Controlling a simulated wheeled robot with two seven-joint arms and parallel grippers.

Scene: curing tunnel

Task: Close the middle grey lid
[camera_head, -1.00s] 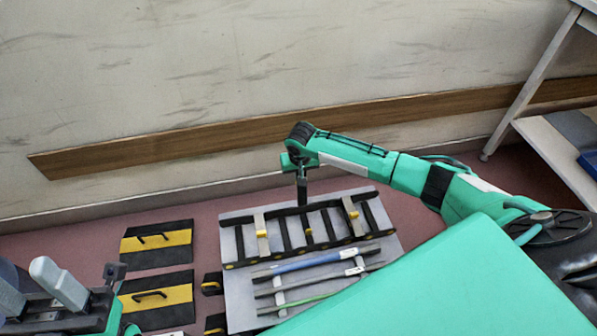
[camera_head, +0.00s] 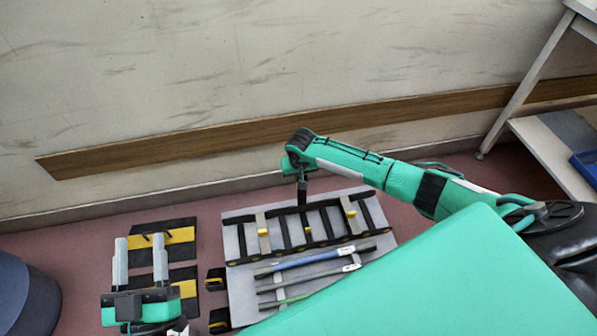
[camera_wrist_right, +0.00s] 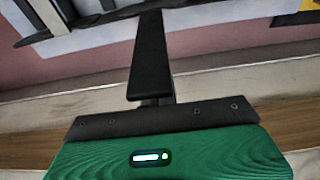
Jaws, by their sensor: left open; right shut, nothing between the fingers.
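A black rack (camera_head: 290,246) with several slots lies on a grey board (camera_head: 240,300) on the floor. One pale grey strip with a yellow block (camera_head: 263,232) is at its left, another with a yellow block (camera_head: 349,213) at its right. Between them a small yellow mark (camera_head: 308,230) shows on a dark part; I cannot make out the middle grey lid clearly. My right gripper (camera_head: 302,204) points down at the rack's back edge, shut and empty; contact is unclear. In the right wrist view its fingers (camera_wrist_right: 151,25) form one dark bar. My left gripper (camera_head: 140,250) is open, empty, away to the left.
Two black plates with yellow bands (camera_head: 180,236) lie by my left gripper. A blue rod (camera_head: 310,262) and other thin rods lie in front of the rack. The wall with a wooden rail (camera_head: 230,135) is behind. A shelf stand (camera_head: 550,150) is at the right.

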